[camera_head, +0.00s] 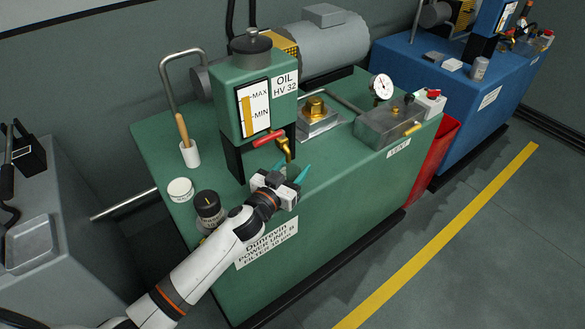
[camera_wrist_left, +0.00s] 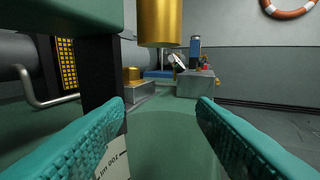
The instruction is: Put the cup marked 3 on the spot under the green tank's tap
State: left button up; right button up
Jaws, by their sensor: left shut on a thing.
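The green tank (camera_head: 226,92) stands on the green power unit, its tap (camera_head: 270,139) with a red handle and brass spout at the front. In the left wrist view the brass spout (camera_wrist_left: 160,22) hangs just ahead and above the teal fingers. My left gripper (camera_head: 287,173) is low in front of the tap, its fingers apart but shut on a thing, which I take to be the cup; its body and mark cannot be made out. The spot under the tap is hidden in the head view. A white patch (camera_wrist_left: 115,160) lettered 100 ml shows by the left finger. My right gripper is out of view.
A brass-capped block (camera_head: 318,118) and grey box (camera_head: 388,126) stand to the right. The unit's front edge is close.

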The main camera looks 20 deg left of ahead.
pick_arm(q)
jog(key=o, duration=1)
jog(key=shift+r, duration=0.1)
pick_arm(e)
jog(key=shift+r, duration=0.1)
pick_arm(q)
jog(key=shift+s, duration=0.3)
jog(key=v, duration=1.1)
jog(key=shift+s+a+p, duration=0.1)
jog(key=shift+s+p, duration=0.1)
jog(key=shift+p, duration=0.15)
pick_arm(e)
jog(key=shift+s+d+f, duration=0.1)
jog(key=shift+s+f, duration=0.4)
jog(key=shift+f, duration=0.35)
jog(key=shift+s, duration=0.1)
